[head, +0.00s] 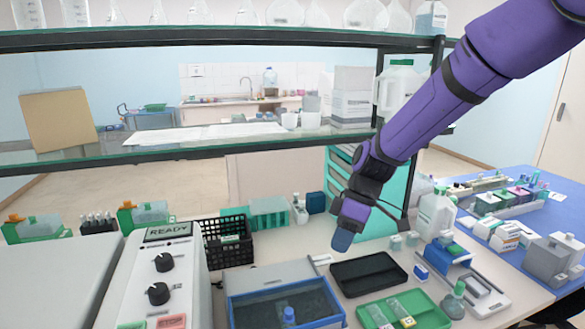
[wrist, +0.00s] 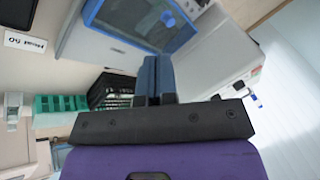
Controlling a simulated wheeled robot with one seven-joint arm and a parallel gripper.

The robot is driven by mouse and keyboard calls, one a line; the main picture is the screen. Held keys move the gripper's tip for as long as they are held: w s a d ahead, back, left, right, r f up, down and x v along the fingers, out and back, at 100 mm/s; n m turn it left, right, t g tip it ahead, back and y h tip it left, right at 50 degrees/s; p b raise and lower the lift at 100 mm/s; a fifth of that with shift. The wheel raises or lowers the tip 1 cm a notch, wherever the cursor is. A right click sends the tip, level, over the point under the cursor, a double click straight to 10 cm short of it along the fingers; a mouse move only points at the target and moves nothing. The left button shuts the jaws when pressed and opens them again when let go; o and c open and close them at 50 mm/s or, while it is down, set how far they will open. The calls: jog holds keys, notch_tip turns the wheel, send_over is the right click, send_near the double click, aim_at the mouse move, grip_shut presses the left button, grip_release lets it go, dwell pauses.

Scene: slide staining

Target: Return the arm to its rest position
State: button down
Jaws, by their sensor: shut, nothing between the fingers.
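My purple arm reaches in from the upper right in the head view. My gripper (head: 343,240) hangs over the bench behind the black tray, pointing down, with its blue fingers together. In the wrist view the gripper (wrist: 158,75) shows its two dark blue fingers side by side with nothing between them. It touches no object that I can make out.
Below the gripper are a black tray (head: 368,291), a green slide tray (head: 432,318) and a blue-rimmed bath (head: 290,310). A black basket (head: 203,228), a READY machine (head: 160,280) and a teal drawer cabinet (head: 340,165) stand nearby. A shelf (head: 200,150) crosses behind.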

jog(key=s+d+r+m+t+h, duration=0.3)
jog(key=s+d+r+m+t, duration=0.2)
jog(key=s+d+r+m, duration=0.6)
jog(key=s+d+r+m+t+h, duration=0.1)
jog(key=s+d+r+m+t, duration=0.2)
jog(key=s+d+r, duration=0.3)
jog(key=s+d, duration=0.2)
jog(key=s, duration=0.3)
jog(key=shift+d+r+m+t, duration=0.2)
jog(key=shift+d+m+t, duration=0.1)
jog(key=shift+d+m, duration=0.1)
dwell(0.8)
